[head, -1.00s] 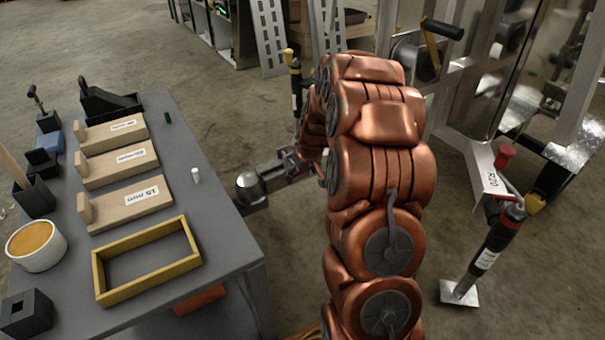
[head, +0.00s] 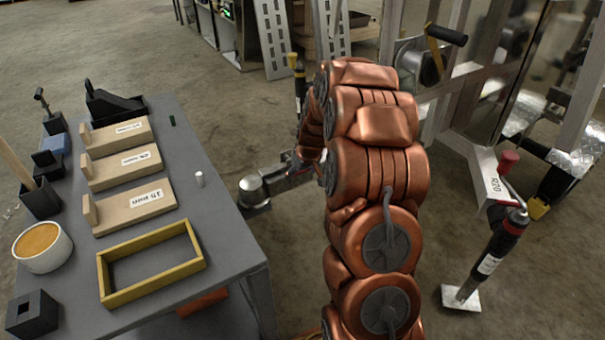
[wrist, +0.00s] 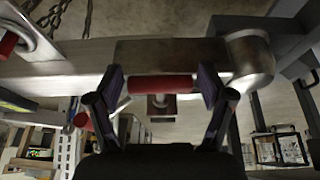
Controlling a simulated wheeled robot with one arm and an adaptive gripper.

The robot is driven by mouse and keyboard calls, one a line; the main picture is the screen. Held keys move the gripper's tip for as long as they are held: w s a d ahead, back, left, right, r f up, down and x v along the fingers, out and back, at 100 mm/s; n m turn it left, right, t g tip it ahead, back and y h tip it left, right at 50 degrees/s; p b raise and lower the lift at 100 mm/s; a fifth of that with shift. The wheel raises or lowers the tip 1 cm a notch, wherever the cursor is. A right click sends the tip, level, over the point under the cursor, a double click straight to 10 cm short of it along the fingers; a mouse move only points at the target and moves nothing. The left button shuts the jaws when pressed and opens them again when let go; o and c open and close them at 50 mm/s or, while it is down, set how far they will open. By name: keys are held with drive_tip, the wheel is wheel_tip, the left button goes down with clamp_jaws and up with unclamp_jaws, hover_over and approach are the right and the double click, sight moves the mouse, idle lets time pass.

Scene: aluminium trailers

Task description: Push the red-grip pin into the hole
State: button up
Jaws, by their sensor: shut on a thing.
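In the wrist view, my gripper (wrist: 162,86) has its two dark fingers closed on the ends of a red cylindrical grip (wrist: 162,84), which lies crosswise between them. The grip is in front of a metal drawbar (wrist: 60,75) whose rounded coupler end (wrist: 250,60) is at the right. A small square block with a round mark (wrist: 161,104) shows just below the grip. I cannot tell how far the pin's shaft is in, and the hole is hidden.
A grey table (head: 225,225) at the left holds wooden blocks (head: 135,205), a yellow frame (head: 150,289) and a white tub (head: 42,250). At the right stands a trailer labelled R20 (head: 490,180) with a jack leg (head: 495,250) and red knob (head: 509,160).

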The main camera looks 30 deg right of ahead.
drive_tip(key=shift+w, duration=0.4)
drive_tip(key=o, duration=1.1)
drive_tip(key=shift+v, duration=6.05)
